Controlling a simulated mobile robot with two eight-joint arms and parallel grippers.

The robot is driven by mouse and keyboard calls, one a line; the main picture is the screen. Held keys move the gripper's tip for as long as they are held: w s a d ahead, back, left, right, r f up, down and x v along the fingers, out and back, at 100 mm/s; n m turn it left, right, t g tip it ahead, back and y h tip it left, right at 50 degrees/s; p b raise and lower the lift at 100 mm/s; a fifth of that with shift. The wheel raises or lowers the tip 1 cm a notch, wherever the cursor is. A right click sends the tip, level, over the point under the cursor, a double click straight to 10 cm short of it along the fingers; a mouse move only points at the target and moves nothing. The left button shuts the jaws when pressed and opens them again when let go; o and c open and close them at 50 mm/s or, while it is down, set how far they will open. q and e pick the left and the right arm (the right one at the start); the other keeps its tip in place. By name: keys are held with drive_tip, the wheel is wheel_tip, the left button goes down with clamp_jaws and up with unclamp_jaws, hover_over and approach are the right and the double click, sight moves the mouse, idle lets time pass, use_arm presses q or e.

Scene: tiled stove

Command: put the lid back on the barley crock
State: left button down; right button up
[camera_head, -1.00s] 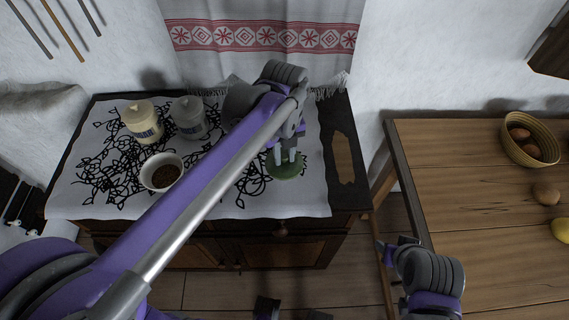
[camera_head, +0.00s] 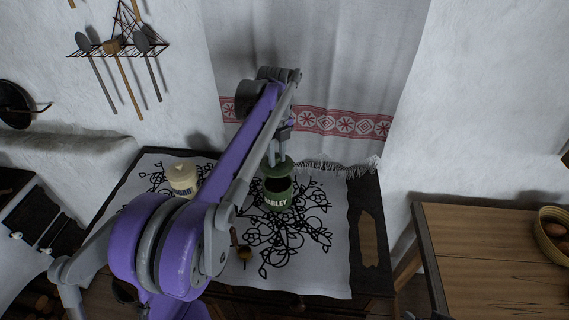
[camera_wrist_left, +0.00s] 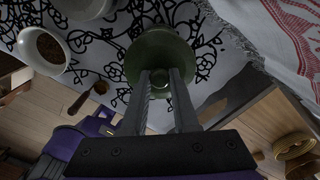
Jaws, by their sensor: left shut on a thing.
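The barley crock (camera_head: 277,199) is green with a pale BARLEY label and stands upright and open on the cloth in the head view. My left gripper (camera_head: 280,153) is shut on the knob of the round green lid (camera_head: 272,164). The lid is held roughly level above the crock, a little toward its back, with a gap showing the dark mouth. In the left wrist view, the fingers (camera_wrist_left: 160,84) pinch the knob and the lid (camera_wrist_left: 135,62) hides most of what lies under it. My right gripper is not in view.
A cream crock (camera_head: 183,179) stands to the left, partly behind my arm. A bowl of brown contents (camera_wrist_left: 40,50) and a wooden-handled scoop (camera_wrist_left: 79,101) show in the wrist view. A white patterned cloth (camera_head: 322,262) covers the cabinet; its right part is clear. A towel (camera_head: 330,75) hangs behind.

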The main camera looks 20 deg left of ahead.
sight(277, 164)
use_arm(q)
drive_tip(key=shift+s+f+b, duration=0.15)
drive_tip(key=shift+f+b, duration=1)
drive_tip(key=shift+f, duration=1.95)
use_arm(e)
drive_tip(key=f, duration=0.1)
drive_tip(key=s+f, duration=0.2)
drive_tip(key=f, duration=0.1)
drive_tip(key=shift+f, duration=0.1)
use_arm(q)
drive_tip(key=shift+f, duration=0.15)
drive_tip(key=shift+c, duration=0.6)
unclamp_jaws()
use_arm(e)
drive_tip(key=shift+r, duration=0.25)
